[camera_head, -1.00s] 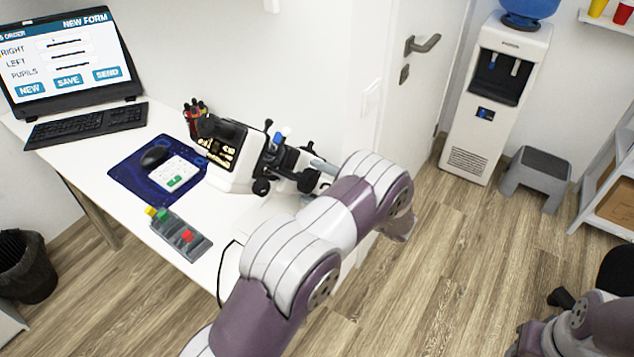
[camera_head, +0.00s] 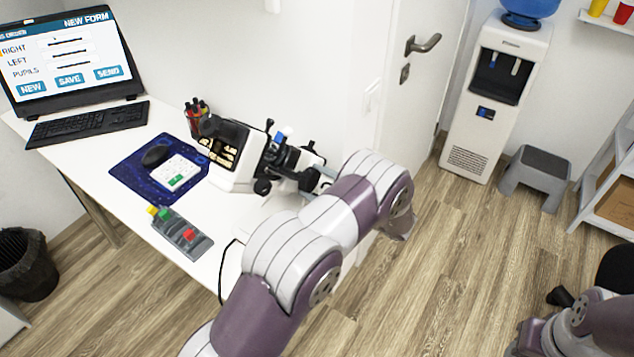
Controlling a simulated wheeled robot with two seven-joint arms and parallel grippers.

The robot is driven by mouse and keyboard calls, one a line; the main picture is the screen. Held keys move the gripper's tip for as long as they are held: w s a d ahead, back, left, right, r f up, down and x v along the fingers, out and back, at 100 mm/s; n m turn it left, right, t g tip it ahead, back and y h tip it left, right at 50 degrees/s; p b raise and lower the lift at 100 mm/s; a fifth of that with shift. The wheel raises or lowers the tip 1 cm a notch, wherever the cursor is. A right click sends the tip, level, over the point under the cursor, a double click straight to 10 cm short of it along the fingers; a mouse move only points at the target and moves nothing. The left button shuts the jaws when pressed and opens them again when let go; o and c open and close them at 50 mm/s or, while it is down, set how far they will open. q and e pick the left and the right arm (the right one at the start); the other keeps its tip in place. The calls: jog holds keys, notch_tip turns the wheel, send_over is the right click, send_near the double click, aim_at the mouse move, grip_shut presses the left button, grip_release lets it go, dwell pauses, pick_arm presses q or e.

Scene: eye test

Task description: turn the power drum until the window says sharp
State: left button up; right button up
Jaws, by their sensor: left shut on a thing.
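The lens-reading device (camera_head: 232,178) stands on the desk, a white body with black knobs and fittings on its right side. Its dark window (camera_head: 226,143) faces up with small yellowish marks, too small to read. My left arm comes up from below, and its wrist bends back toward the device's right side. My left gripper (camera_head: 318,176) is there, mostly hidden by my own forearm, and is shut at the power drum. The drum itself is hidden, so I cannot make out its setting. My right arm shows only at the lower right corner; its gripper is not visible.
On the desk are a laptop (camera_head: 66,58), keyboard (camera_head: 88,124), blue mat (camera_head: 130,181) with mouse (camera_head: 155,156), pen cup (camera_head: 197,120) and a grey button box (camera_head: 181,234). A door (camera_head: 412,90) and water dispenser (camera_head: 494,100) stand behind. The middle floor is clear.

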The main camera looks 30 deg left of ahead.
pick_arm(q)
jog(key=o, duration=1.1)
jog(key=shift+c, duration=0.2)
jog(key=s+d+b, duration=0.1)
jog(key=d+b, duration=0.1)
jog(key=d, duration=1)
jog(key=shift+d, duration=0.4)
